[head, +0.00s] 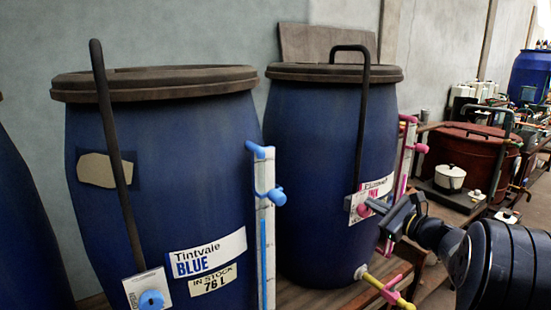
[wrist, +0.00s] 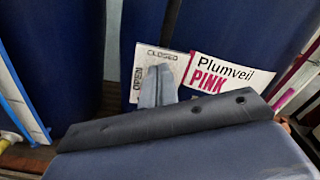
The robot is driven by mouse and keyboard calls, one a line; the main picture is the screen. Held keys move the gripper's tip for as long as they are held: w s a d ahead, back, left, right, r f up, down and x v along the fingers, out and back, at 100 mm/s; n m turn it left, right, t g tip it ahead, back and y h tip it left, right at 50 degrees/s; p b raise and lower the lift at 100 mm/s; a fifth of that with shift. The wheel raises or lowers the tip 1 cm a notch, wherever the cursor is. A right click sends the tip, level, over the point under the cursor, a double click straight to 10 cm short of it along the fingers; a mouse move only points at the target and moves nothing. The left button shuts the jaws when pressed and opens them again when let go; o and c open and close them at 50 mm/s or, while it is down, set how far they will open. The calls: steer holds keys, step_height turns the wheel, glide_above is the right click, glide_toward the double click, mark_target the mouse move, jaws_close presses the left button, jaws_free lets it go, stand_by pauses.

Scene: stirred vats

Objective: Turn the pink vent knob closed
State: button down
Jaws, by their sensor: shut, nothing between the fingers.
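The pink vent knob (head: 364,210) sits on a small white plate (head: 353,207) on the front of the right-hand blue vat (head: 320,160), under a dark bent pipe. My gripper (head: 373,205) is shut and empty, with its tips right at the knob from the right. I cannot tell whether they touch. In the wrist view my grey fingertips (wrist: 157,86) are together in front of the plate (wrist: 165,58), which is marked CLOSED at the top and OPEN at the left side. The knob is hidden there behind the fingers. The "Plumveil PINK" label (wrist: 228,72) is right of them.
A blue vat labelled Tintvale BLUE (head: 165,180) stands at left, with a blue knob (head: 151,300) and a blue-fitted gauge (head: 264,190). A pink-fitted gauge (head: 405,150) and a pink tap (head: 394,288) are near my arm. Cluttered benches lie at right.

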steer(key=b+v, duration=0.1)
steer(key=v, duration=0.5)
steer(key=shift+r, duration=0.25)
